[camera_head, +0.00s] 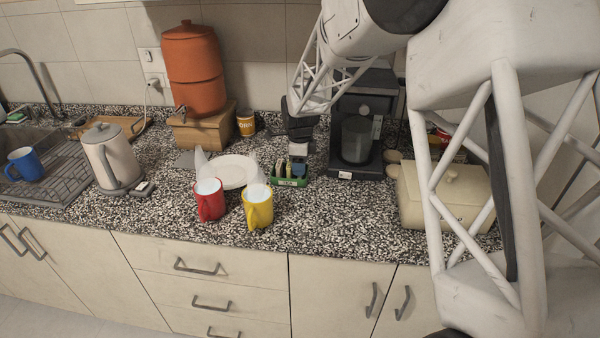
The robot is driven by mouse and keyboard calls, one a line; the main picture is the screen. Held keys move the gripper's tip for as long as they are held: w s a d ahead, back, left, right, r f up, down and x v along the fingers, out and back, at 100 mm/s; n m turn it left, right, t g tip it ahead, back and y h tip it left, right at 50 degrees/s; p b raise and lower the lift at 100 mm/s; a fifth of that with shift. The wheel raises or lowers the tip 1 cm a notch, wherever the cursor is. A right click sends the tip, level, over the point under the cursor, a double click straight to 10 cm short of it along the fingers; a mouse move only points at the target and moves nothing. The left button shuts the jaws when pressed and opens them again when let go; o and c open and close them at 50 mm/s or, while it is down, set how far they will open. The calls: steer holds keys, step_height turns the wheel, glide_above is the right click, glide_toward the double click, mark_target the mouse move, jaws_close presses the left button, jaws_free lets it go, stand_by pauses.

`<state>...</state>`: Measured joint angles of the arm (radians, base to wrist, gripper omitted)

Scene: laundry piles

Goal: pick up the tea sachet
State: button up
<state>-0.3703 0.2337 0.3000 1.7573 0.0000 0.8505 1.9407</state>
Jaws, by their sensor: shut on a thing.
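My gripper (298,153) points down over a small green holder (290,182) on the counter, in the middle of the head view. The holder stands between the white plate and the coffee machine. Small upright yellowish and blue pieces, which look like tea sachets (280,170), show in and just above it. The gripper is shut on one of the sachets, at or just above the holder. The fingertips are small and dark here, so the held sachet is mostly hidden. I cannot tell whether it is clear of the holder.
A black coffee machine (345,172) stands close on the right, with a cream bread box (450,195) beyond. A white plate (234,170), red mug (210,200) and yellow mug (258,206) are left and in front. The counter front right of the mugs is clear.

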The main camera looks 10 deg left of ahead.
stand_by(0.4)
steer(key=shift+r, duration=0.75)
step_height(320, 180, up, 2)
steer(key=shift+r, duration=0.15)
steer(key=s+d, duration=0.2)
steer(key=s, duration=0.5)
steer(key=s+d+r, duration=0.1)
steer(key=s+d, duration=0.2)
steer(key=s, duration=0.5)
steer(key=shift+d, duration=0.3)
steer(key=shift+r, duration=0.1)
steer(key=s+a+r, duration=0.3)
steer(key=a+r, duration=0.8)
steer(key=a, duration=0.3)
steer(key=shift+s+a, duration=0.2)
steer(key=shift+f, duration=0.15)
steer(key=shift+f, duration=1.3)
